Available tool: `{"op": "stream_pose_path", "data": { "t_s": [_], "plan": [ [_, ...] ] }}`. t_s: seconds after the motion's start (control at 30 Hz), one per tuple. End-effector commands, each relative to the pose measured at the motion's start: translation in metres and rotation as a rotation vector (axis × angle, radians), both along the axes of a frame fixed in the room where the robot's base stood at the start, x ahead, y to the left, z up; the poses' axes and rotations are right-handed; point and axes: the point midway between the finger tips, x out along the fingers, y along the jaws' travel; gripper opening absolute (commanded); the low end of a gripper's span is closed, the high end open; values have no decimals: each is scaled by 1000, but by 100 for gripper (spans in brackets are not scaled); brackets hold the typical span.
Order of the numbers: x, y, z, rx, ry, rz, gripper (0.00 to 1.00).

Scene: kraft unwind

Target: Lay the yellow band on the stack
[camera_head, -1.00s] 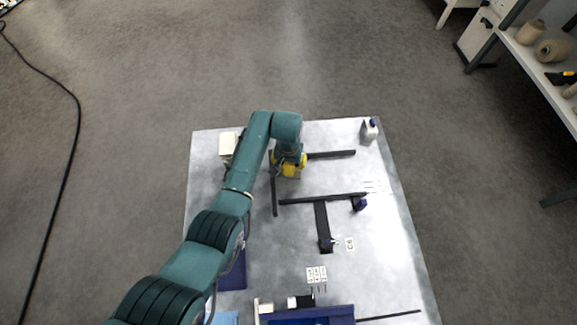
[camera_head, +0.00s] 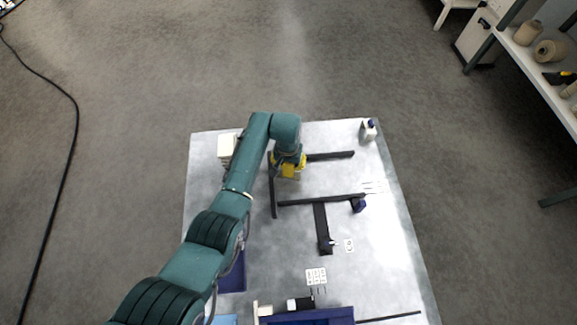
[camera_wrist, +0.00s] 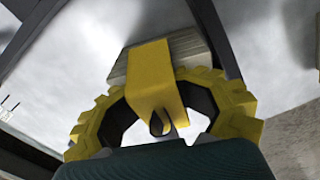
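The yellow band (camera_wrist: 154,82) is a folded flat strip at the middle of the wrist view, with a dark opening at its near end. My gripper (camera_wrist: 155,92) has yellow segmented fingers that curve in from both sides and close on the band. Behind the band is the stack (camera_wrist: 190,46), a pale grey layered block. The band overlaps it in view; whether they touch cannot be told. In the head view the yellow of gripper and band (camera_head: 289,169) shows at the far part of the table, below my wrist; the stack is mostly hidden there.
Dark bars (camera_head: 330,156) lie on the grey table (camera_head: 395,235) around the work spot. A white bottle with a blue cap (camera_head: 368,131) stands at the far right corner. A pale box (camera_head: 227,145) is left of my arm. A blue tray (camera_head: 310,316) is at the near edge.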

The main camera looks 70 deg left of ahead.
Motion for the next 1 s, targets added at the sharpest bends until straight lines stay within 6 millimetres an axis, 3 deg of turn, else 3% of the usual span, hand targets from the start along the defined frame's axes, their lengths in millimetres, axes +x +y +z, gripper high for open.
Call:
{"op": "stream_pose_path", "data": {
  "t_s": [0.03, 0.13, 0.3, 0.43, 0.57, 0.63, 0.8, 1.0],
  "plan": [
    [-16, -16, -36, -32, 42, 0, 0],
    [-16, -16, -36, -32, 42, 0, 0],
    [-16, -16, -36, -32, 42, 1, 26],
    [-15, -15, -29, -28, 39, 1, 27],
    [-14, -13, -5, -23, 33, 1, 29],
    [-12, -12, 14, -21, 29, 1, 51],
    [-8, -8, 66, -9, 14, 1, 51],
    [-5, -6, 107, -3, 4, 1, 51]
  ]
}}
